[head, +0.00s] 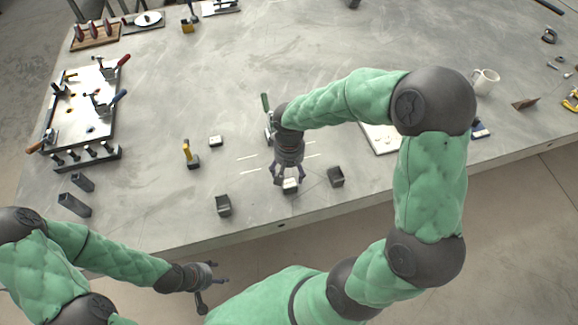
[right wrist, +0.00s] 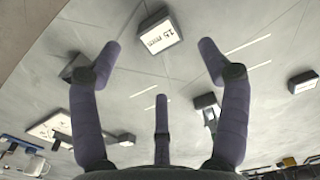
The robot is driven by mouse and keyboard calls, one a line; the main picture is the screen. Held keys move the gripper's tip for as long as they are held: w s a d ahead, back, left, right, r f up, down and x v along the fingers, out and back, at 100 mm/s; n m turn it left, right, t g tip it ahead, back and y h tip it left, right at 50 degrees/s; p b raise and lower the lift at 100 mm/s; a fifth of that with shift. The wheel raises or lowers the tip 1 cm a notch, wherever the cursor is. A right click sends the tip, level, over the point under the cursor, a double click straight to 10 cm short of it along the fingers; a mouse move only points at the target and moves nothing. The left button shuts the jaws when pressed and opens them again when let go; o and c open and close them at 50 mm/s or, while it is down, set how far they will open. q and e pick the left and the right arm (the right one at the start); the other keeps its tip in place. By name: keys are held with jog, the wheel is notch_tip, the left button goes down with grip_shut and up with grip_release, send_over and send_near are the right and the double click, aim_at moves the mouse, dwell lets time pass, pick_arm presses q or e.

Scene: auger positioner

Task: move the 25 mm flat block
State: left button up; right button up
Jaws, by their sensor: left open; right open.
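A small block with a white labelled top (head: 290,186) sits on the grey table near its front edge. It also shows in the right wrist view (right wrist: 158,37), where its label seems to read 15 mm. My right gripper (head: 288,180) is above it, open and empty, fingers pointing down. In the right wrist view the block is beyond the open fingertips (right wrist: 160,55), apparently not gripped. Another white-topped block (head: 215,141) stands further back to the left, its label unreadable. I cannot tell which is the 25 mm block. My left gripper (head: 207,280) is open and empty, in front of the table.
Dark open-topped pieces (head: 223,206) (head: 336,177) stand left and right of the right gripper. A yellow-handled tool (head: 190,155) stands to the left. A fixture plate with clamps (head: 85,105) fills the far left. A mug (head: 485,81) stands right. The table's back middle is clear.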

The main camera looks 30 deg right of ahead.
aim_at(289, 183)
notch_tip(289, 183, down, 9)
jog(key=b, duration=0.2)
jog(key=shift+b, duration=0.4)
pick_arm(q)
notch_tip(289, 183, down, 3)
